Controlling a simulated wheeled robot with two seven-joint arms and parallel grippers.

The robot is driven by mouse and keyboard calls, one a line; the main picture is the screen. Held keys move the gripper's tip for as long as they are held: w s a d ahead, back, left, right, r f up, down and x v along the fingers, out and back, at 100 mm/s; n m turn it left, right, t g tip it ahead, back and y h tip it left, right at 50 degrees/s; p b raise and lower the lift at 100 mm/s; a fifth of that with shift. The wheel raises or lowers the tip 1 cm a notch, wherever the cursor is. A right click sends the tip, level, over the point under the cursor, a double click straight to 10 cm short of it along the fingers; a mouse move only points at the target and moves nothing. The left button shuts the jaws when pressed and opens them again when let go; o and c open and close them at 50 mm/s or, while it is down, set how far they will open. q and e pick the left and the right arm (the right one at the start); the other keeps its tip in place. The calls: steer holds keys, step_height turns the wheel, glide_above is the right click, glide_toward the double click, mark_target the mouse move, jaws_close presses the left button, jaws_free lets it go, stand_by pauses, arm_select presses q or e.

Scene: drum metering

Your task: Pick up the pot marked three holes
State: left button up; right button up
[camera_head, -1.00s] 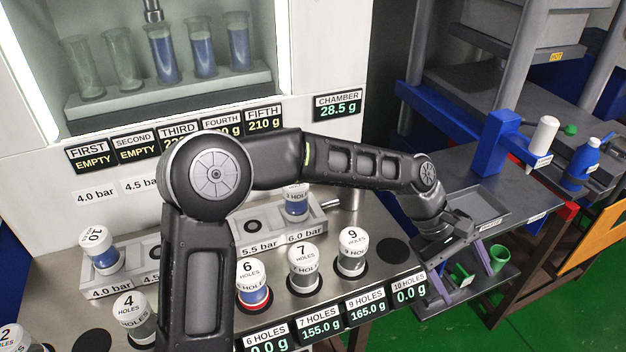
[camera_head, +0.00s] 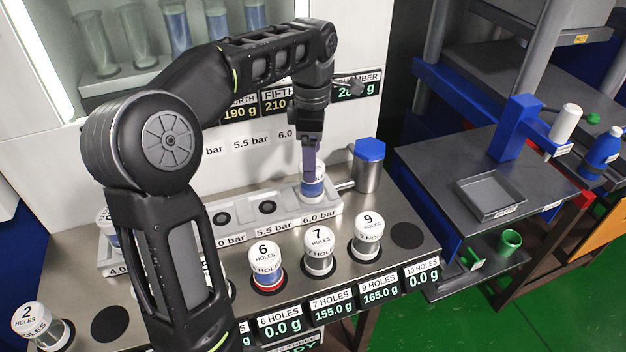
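No marking of three holes is readable on any pot. A pot with a white cap and blue band (camera_head: 313,188) stands in the rack's 6.0 bar place; its cap marking is mostly covered by my gripper. My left gripper (camera_head: 309,176) points straight down over this pot, its fingers at the cap. Whether they are closed on it I cannot tell. Another pot (camera_head: 105,222) in the rack's 4.0 bar place is mostly hidden by my arm. Pots marked 2 (camera_head: 36,325), 6 (camera_head: 265,265), 7 (camera_head: 318,250) and 9 (camera_head: 367,236) stand upright along the front. My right gripper is out of view.
Empty dark round places show beside pot 2 (camera_head: 110,323) and right of pot 9 (camera_head: 407,235). A blue-topped metal cylinder (camera_head: 368,168) stands right of the rack (camera_head: 240,212). A grey tray (camera_head: 489,194) lies on the side table. My arm hides part of the front row.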

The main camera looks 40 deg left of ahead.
arm_select(q)
steer(key=shift+f, duration=1.3)
steer(key=shift+f, duration=0.1)
step_height(320, 180, down, 5)
steer(key=shift+w+a+f+p, duration=0.1)
steer(key=shift+w+a+p, duration=0.05)
steer(key=shift+p, duration=0.65)
steer(key=shift+c, duration=0.6)
jaws_close()
